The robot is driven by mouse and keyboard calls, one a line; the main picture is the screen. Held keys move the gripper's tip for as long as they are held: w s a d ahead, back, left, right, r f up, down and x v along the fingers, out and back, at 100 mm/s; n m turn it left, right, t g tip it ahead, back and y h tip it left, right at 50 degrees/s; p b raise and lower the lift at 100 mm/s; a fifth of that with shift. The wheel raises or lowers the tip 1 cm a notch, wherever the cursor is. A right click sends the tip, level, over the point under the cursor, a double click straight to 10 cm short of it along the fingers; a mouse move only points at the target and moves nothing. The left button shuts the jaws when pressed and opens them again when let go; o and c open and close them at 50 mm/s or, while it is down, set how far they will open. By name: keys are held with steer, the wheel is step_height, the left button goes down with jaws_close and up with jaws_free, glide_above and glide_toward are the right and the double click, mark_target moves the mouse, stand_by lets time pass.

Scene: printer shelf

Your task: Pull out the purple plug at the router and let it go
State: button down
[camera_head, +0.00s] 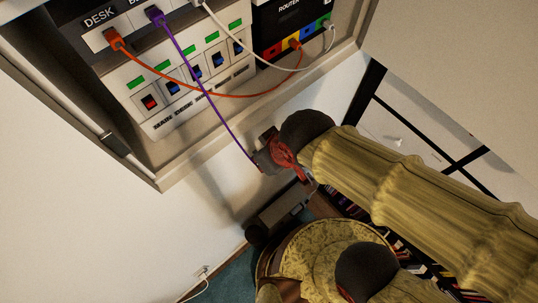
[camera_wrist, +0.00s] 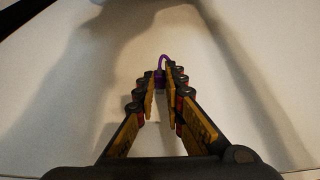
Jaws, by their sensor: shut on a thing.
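My gripper (camera_wrist: 160,88) is shut on the purple plug (camera_wrist: 159,79), seen between the fingertips in the wrist view, with a short loop of purple cable above it. In the head view my gripper (camera_head: 258,165) is below and outside the cabinet, away from the router (camera_head: 290,22). The purple cable (camera_head: 205,92) runs taut from its upper end at the panel port down to my gripper. The router's row of coloured ports shows an orange plug in the yellow port and a white plug in the green one. The red and blue ports show no plug.
An orange cable (camera_head: 225,95) and a white cable (camera_head: 270,62) hang between the panel and the router. The panel (camera_head: 185,75) has several switches and green labels. The cabinet's lower edge (camera_head: 260,115) lies above my gripper. A bare wall (camera_head: 110,220) is at the left.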

steer(key=shift+s+a+f+b, duration=0.25)
steer(key=shift+a+f+b, duration=0.4)
steer(key=shift+f+b, duration=0.15)
steer(key=shift+s+a+f+b, duration=0.2)
steer(key=shift+a+f+b, duration=0.5)
steer(key=shift+f, duration=0.2)
steer(key=shift+s+a+f+b, duration=0.25)
steer(key=shift+a+f+b, duration=0.45)
steer(key=shift+f, duration=0.15)
steer(key=c, duration=1.8)
jaws_free()
steer(key=shift+a, duration=0.1)
steer(key=shift+w+r, duration=0.1)
steer(key=shift+r, duration=0.15)
steer(key=shift+a+r, duration=0.1)
steer(key=shift+r, duration=0.15)
steer(key=s+d+v, duration=0.1)
steer(key=v, duration=0.9)
steer(key=shift+d, duration=0.15)
